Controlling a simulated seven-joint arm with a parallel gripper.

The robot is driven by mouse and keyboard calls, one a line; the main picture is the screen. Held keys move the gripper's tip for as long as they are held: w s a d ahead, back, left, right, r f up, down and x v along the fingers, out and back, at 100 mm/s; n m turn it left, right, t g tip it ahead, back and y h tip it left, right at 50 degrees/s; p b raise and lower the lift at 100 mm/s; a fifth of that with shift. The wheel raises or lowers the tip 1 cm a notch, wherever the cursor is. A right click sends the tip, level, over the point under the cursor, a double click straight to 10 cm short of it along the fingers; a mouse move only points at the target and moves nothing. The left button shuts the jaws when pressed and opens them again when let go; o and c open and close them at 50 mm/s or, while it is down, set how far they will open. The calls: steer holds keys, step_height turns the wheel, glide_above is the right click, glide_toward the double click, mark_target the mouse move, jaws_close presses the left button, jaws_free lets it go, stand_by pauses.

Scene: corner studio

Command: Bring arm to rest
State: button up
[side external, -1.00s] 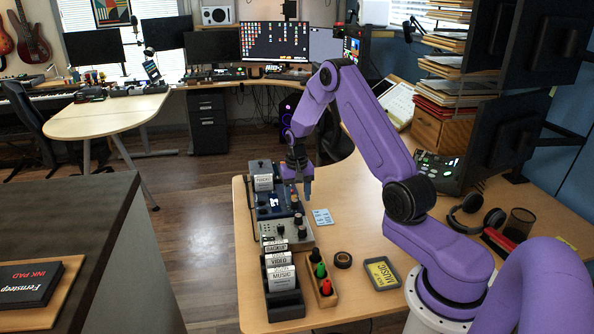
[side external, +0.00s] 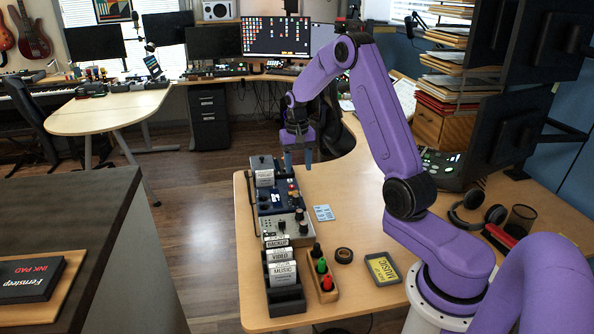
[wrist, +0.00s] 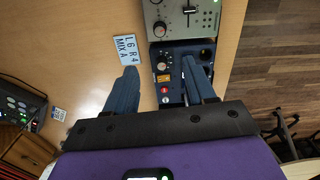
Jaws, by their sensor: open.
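My gripper (side external: 298,160) is raised over the far part of the wooden desk, above the blue audio box (side external: 268,199). Its two blue fingers point down and stand apart with nothing between them. In the wrist view my gripper (wrist: 160,90) is open, with the blue box (wrist: 172,92) beneath and partly hidden by the right finger. My purple arm is bent at the elbow, reaching from its base at the right.
A card rack (side external: 285,296), a marker holder (side external: 322,285), a tape roll (side external: 344,255) and a yellow-labelled tray (side external: 382,268) sit on the near desk (side external: 350,305). A light blue label (side external: 323,213) lies beside the boxes. Headphones (side external: 470,215) and monitors crowd the right.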

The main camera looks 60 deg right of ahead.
steer(key=s+a+r+n, duration=0.2)
steer(key=s+a+n, duration=0.1)
steer(key=a, duration=0.5)
steer(key=s+a+r+n, duration=0.2)
steer(key=s+a+n, duration=0.15)
steer(key=a, duration=0.35)
steer(key=s+a+r+n, duration=0.3)
steer(key=a, duration=0.5)
steer(key=s+a+n, duration=0.2)
steer(key=s+n, duration=0.3)
steer(key=s, duration=0.6)
steer(key=s+a+r+n, duration=0.1)
steer(key=s+n, duration=0.5)
steer(key=s, duration=0.6)
steer(key=shift+a+y, duration=0.3)
steer(key=shift+a, duration=0.35)
